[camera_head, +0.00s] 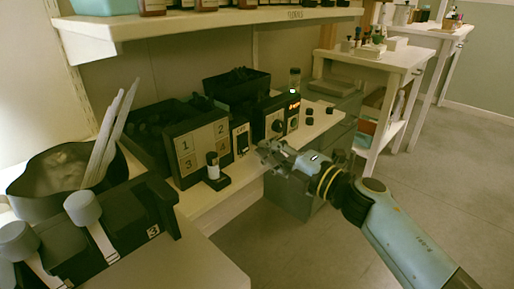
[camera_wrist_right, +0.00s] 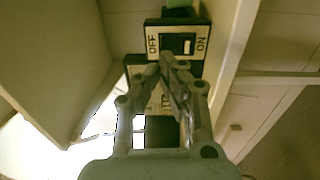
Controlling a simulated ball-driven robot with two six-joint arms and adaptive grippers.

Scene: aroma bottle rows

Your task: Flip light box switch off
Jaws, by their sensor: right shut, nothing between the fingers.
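The switch plate (camera_wrist_right: 153,46) shows in the right wrist view, with a dark rocker (camera_wrist_right: 176,43) between the printed words OFF on the left and ON on the right. I cannot tell which way the rocker is tipped. In the head view the switch (camera_head: 241,139) stands just right of the box panel numbered 1 to 4 (camera_head: 203,133). My right gripper (camera_head: 263,148) is shut and empty in front of the switch. In the wrist view its fingertips (camera_wrist_right: 167,58) overlap the plate's lower edge; contact is unclear. My left gripper is out of view.
Dark bins (camera_head: 236,84) sit behind. A shelf (camera_head: 180,24) overhangs; open floor (camera_head: 440,170) lies right.

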